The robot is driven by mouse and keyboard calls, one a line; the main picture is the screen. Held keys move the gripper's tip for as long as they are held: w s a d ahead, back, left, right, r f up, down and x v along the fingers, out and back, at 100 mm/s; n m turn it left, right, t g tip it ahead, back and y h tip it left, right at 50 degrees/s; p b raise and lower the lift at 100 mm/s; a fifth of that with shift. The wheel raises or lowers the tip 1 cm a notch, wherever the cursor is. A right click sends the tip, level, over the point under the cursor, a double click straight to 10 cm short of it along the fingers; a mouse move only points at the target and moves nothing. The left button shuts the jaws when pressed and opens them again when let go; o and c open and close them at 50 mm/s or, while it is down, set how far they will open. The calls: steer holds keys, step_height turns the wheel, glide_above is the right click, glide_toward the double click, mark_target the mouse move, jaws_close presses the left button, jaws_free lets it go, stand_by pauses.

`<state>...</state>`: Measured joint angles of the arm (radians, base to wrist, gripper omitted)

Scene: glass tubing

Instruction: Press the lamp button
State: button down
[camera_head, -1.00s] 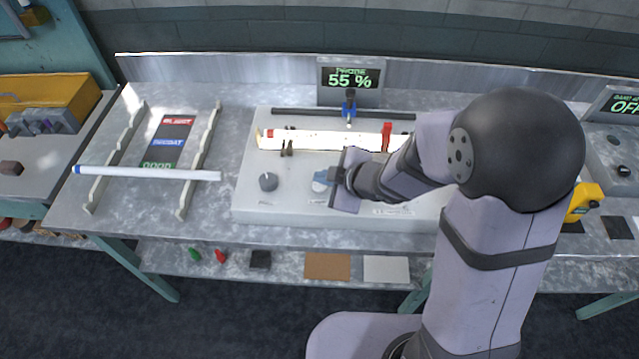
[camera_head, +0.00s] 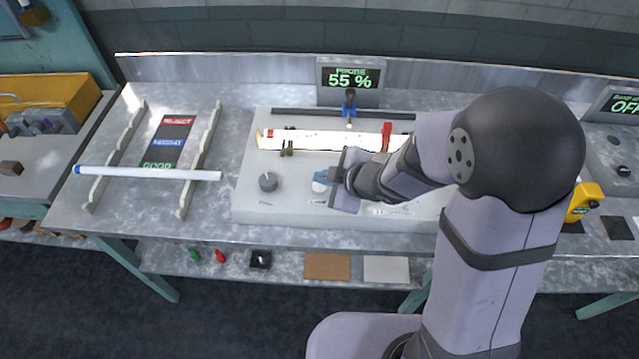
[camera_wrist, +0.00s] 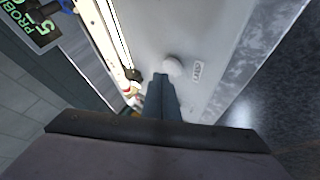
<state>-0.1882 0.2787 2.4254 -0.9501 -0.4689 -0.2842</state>
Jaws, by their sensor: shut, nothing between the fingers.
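The lamp button is a round pale knob (camera_head: 319,186) on the front of the light grey panel (camera_head: 290,210), right of a dark dial. In the wrist view the button (camera_wrist: 173,66) stands beside a small white label. My gripper (camera_head: 334,175) is shut and empty, with its blue-grey fingers at the button. In the wrist view the fingertips (camera_wrist: 162,78) overlap the button's near edge. I cannot tell whether they touch it. The bright glass tube (camera_head: 335,139) lies across supports behind the button.
A white tube (camera_head: 147,173) rests on two rails (camera_head: 212,140) at the left. My arm covers the panel's right part.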

mark_target(323, 189)
steer(key=shift+f, duration=0.1)
stand_by(0.3)
steer(key=shift+f+b, duration=0.35)
steer(key=shift+b, duration=0.05)
steer(key=shift+f, duration=0.25)
stand_by(0.5)
steer(key=shift+r, duration=0.1)
steer(key=shift+r+p, duration=0.6)
steer(key=shift+r, duration=0.05)
step_height(323, 189, up, 6)
steer(key=p, duration=0.6)
stand_by(0.3)
stand_by(0.4)
